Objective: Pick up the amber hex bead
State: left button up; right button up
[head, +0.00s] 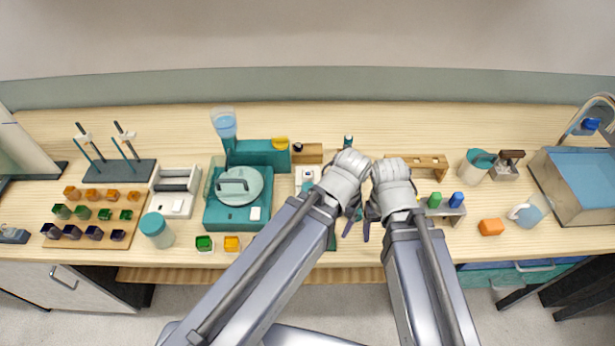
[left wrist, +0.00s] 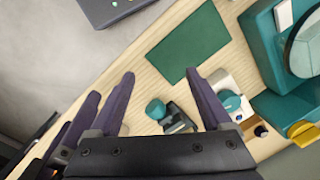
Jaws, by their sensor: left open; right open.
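Amber pieces (head: 112,195) sit in a row on the wooden board at the left in the head view. Another amber piece (head: 232,243) stands alone at the bench front, beside a green one (head: 204,243). All are too small to tell which is hexagonal. My right gripper (head: 357,230) is open and empty, its dark fingers over the bench middle. My left gripper is mostly hidden by its own arm in the head view; in the left wrist view it (left wrist: 160,77) is open with nothing between its fingers.
A teal device (head: 260,214) with a round lid stands between the board and my arms. A jar (head: 157,230) with a teal lid stands right of the board. A green mat (left wrist: 188,42) lies near my left gripper. An orange block (head: 491,227) lies at the right.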

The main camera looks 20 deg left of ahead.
aim_at(307, 174)
pick_arm(q)
jog(key=shift+c, duration=0.4)
